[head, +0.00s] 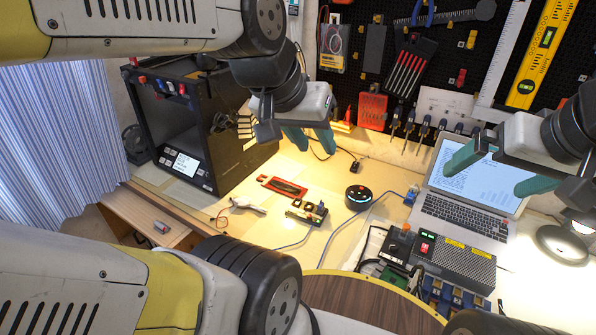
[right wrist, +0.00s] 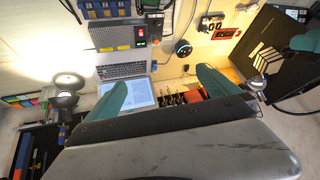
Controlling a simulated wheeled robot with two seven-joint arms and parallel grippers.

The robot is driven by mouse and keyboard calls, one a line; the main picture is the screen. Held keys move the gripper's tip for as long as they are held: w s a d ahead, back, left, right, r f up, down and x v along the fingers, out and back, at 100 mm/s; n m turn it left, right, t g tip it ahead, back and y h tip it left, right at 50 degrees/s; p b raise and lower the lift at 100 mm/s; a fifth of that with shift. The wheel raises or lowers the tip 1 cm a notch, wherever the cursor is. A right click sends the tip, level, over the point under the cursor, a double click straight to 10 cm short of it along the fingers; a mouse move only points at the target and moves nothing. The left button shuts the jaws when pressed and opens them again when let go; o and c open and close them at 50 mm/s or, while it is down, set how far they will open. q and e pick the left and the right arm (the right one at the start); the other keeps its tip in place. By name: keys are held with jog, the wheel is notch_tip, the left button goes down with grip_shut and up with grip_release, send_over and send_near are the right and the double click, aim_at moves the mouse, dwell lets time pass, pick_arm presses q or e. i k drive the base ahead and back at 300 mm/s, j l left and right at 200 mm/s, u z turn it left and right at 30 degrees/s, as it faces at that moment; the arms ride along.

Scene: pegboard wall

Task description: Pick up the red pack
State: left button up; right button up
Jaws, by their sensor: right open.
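A flat red pack (head: 282,187) with a dark insert lies on the table, left of the round black speaker. A red item, likely the same pack, shows in the right wrist view (right wrist: 226,34). Another red, box-like pack (head: 373,110) hangs low on the pegboard; I cannot tell which one the task means. My left gripper (head: 311,141) is above the table's back, left of the hanging pack, its teal fingers apart and empty. My right gripper (head: 500,172) is open and empty in front of the laptop; its fingers show in the right wrist view (right wrist: 163,88).
A black 3D-printer-like box (head: 205,130) stands at the left. The laptop (head: 466,195), a power supply (head: 455,262), the black speaker (head: 358,197) and a lamp (head: 565,243) crowd the right. Tools hang on the pegboard. Table around the flat pack is partly free.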

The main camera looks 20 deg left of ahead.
aim_at(292, 190)
jog(key=j, duration=0.55)
jog(key=i+j, duration=0.15)
jog(key=j, duration=0.95)
jog(key=i, duration=0.05)
